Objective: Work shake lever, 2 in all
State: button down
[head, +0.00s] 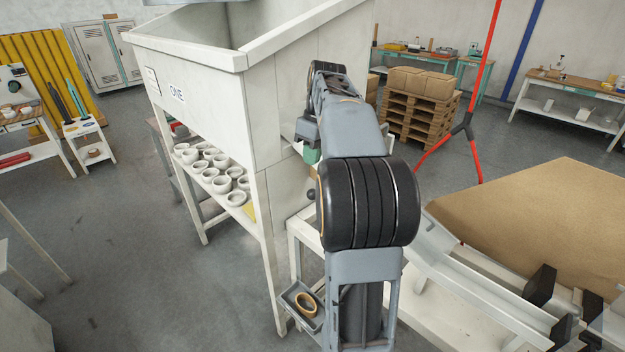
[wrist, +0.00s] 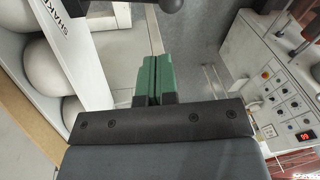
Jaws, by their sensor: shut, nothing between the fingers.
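My gripper (wrist: 153,80) has green fingers pressed together in the wrist view, with nothing between them. A dark rounded knob (wrist: 170,5), apparently the end of the shake lever, shows at the top edge of the wrist view, ahead of and slightly right of the fingertips. A gap shows between knob and fingers in the picture; the rest of the lever is cut off or unclear. A panel with partly visible lettering "SHAK" (wrist: 72,17) is at the upper left. In the head view a bit of green finger (head: 312,155) shows beside the white hopper (head: 205,105); my arm hides most of the gripper.
A control panel (wrist: 285,95) with buttons and a red display is right in the wrist view. Large pale balls (wrist: 50,65) are at its left. In the head view, white rings (head: 212,173) fill a shelf under the hopper, and a small tray (head: 288,297) holds a tan ring.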

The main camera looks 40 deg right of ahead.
jog(key=shift+s+a+f, duration=0.2)
jog(key=shift+s+f, duration=0.1)
jog(key=shift+f, duration=0.55)
jog(key=shift+s+a+f, duration=0.25)
jog(key=shift+s+f, duration=0.1)
jog(key=shift+f, duration=0.55)
jog(key=shift+s+a+f, duration=0.2)
jog(key=shift+s+f, duration=0.1)
jog(key=shift+f, duration=0.55)
jog(key=shift+f, duration=0.15)
